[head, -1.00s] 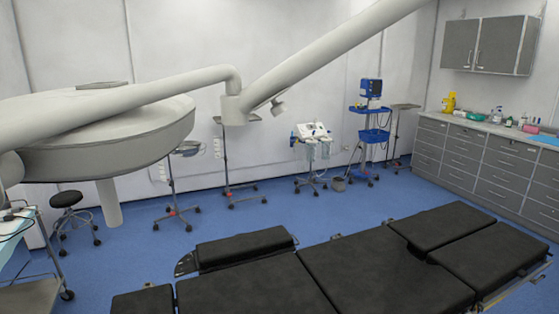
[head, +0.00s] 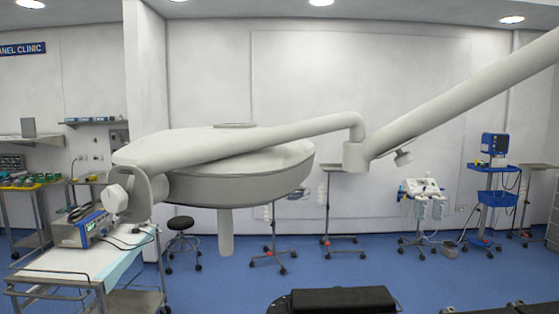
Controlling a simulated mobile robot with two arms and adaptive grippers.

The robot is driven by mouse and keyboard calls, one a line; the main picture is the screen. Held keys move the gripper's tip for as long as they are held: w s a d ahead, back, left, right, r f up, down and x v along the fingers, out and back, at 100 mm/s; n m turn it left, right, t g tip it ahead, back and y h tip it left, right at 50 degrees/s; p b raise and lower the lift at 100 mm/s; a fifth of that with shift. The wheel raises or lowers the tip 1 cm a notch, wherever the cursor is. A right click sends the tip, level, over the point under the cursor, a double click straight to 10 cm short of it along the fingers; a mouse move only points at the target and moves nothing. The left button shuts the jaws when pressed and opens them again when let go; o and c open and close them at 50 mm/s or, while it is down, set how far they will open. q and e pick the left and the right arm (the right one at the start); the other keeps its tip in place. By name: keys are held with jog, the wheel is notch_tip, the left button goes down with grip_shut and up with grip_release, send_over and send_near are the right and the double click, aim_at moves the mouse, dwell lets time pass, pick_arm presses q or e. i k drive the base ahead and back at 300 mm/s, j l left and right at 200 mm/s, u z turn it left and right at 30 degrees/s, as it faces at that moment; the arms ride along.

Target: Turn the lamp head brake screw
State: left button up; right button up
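The surgical lamp head (head: 240,187) is a large white disc left of centre, with a handle (head: 226,232) pointing straight down below it. A curved white yoke (head: 138,180) joins it at its left side, with a round white knob (head: 115,198) there. The lamp arm runs right to an elbow joint (head: 356,157). I cannot tell for sure which knob is the lamp head brake screw. Neither of my grippers is in view.
A cart (head: 70,268) with a blue-grey device (head: 81,230) stands at the lower left. The black operating table (head: 345,300) shows at the bottom edge. A stool (head: 180,228) and wheeled stands are behind the lamp. Blue floor (head: 225,290) is clear between cart and table.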

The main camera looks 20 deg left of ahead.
aim_at(114, 199)
jog(key=u, duration=1.5)
